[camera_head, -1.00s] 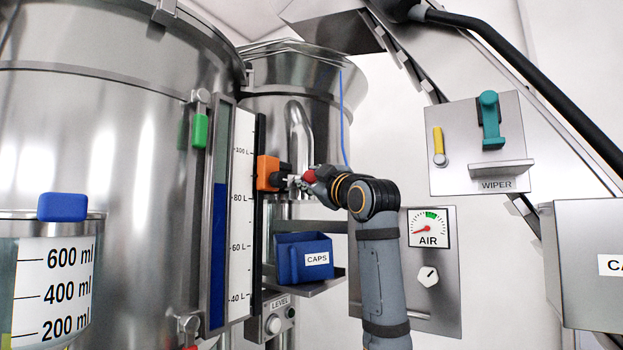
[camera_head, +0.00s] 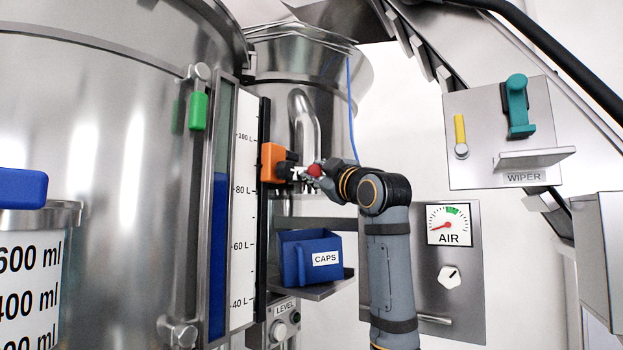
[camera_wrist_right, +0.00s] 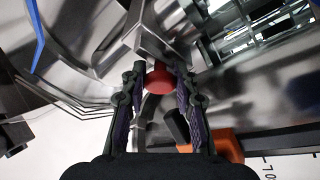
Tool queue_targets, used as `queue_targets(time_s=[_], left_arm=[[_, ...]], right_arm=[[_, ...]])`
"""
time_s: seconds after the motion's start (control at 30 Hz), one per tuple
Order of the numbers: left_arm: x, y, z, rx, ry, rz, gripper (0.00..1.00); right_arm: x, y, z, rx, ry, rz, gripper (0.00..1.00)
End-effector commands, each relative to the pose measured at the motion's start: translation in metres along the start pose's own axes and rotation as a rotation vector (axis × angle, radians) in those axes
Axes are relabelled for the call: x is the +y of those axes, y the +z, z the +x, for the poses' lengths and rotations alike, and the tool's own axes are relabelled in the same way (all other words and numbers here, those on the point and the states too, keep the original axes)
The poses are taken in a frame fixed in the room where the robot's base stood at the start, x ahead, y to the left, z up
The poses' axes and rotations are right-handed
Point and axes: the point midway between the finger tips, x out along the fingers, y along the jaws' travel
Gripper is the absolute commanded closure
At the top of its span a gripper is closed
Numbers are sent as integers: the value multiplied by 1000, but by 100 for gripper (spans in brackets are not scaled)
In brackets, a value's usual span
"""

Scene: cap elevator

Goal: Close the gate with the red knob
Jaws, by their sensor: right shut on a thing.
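The red knob (camera_head: 315,170) is near the picture's middle in the head view, just right of the orange block. My right gripper (camera_head: 318,173) is at the knob, its arm coming up from below. In the right wrist view the red knob (camera_wrist_right: 159,80) sits between the fingertips of my right gripper (camera_wrist_right: 159,77), which is shut on it. Grey metal parts lie just beyond the knob; which of them is the gate, and how far it is open, I cannot tell. My left gripper is not in view.
The orange block (camera_head: 272,163) is close to the left of the knob. A blue CAPS bin (camera_head: 300,258) stands on a shelf below. The AIR panel (camera_head: 470,275) is right of my arm. The large steel tank (camera_head: 110,140) fills the left.

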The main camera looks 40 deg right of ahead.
Motion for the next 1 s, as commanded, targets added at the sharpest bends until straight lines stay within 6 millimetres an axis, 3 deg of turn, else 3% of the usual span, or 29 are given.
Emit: queue_targets(time_s=[0.07, 0.1, 0.27, 0.37, 0.47, 0.57, 0.67, 1.0], left_arm=[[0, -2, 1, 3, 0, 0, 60], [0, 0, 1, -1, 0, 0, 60], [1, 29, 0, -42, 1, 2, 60], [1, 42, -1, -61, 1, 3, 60], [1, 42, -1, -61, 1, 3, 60], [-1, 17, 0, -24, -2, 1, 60], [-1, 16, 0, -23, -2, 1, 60], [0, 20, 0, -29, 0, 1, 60]], right_arm=[[-7, 5, 2, -12, -17, 3, 100], [-7, 5, 2, -12, -17, 3, 69], [-6, 5, 2, -12, -16, 2, 47], [-6, 5, 2, -12, -15, 2, 46], [-6, 5, 2, -12, -15, 2, 46], [-6, 5, 1, -11, -14, 2, 46], [-5, 6, -7, -13, -12, 0, 46], [-5, 6, -85, -15, -12, -5, 46]])
